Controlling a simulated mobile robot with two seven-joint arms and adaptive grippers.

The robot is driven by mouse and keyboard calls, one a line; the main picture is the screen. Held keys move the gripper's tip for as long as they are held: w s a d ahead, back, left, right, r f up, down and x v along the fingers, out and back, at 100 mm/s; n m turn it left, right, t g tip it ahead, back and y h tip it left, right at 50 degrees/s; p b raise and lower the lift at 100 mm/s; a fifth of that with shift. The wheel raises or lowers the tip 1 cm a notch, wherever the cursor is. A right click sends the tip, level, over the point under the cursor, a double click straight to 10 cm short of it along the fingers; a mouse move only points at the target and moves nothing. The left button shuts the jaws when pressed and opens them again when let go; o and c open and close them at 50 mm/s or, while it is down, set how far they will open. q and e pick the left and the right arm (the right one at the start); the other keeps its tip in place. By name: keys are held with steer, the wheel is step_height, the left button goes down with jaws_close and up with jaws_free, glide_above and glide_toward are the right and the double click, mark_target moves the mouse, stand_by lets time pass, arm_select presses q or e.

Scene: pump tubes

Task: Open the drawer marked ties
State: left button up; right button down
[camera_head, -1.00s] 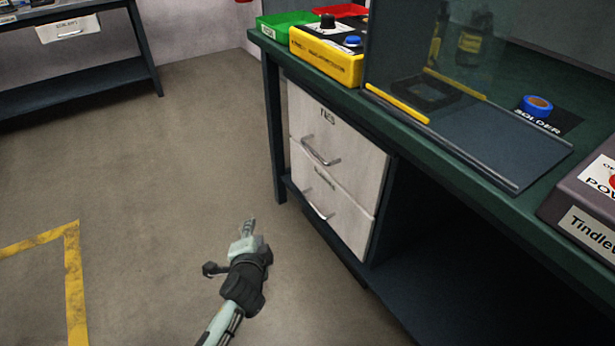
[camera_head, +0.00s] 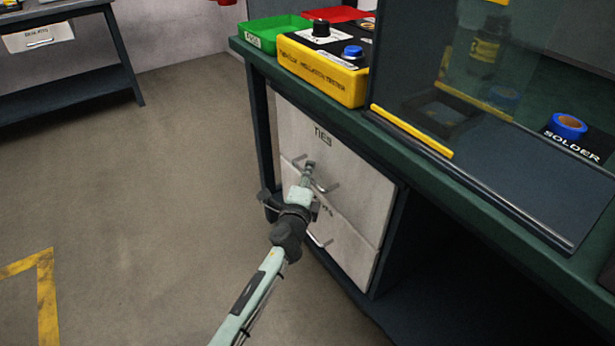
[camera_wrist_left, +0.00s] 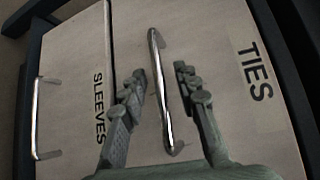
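The drawer marked TIES (camera_head: 345,165) is the upper white drawer under the green bench, and it is shut. Its bar handle (camera_head: 328,188) is partly hidden by my left gripper (camera_head: 309,167) in the head view. In the left wrist view the TIES drawer (camera_wrist_left: 225,75) fills the right half. Its handle (camera_wrist_left: 158,75) runs between the two open fingers of my left gripper (camera_wrist_left: 160,85); I see no clear grip on it. My right gripper is not in view.
The lower drawer, marked SLEEVES (camera_wrist_left: 75,70), is shut, with its own handle (camera_wrist_left: 37,120). A yellow tester box (camera_head: 325,75) and green bin (camera_head: 268,35) stand on the bench above. The floor (camera_head: 150,180) left of the drawers is clear.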

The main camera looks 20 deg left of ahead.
arm_select(q)
jaws_close()
steer(key=shift+a, duration=0.1)
stand_by(0.4)
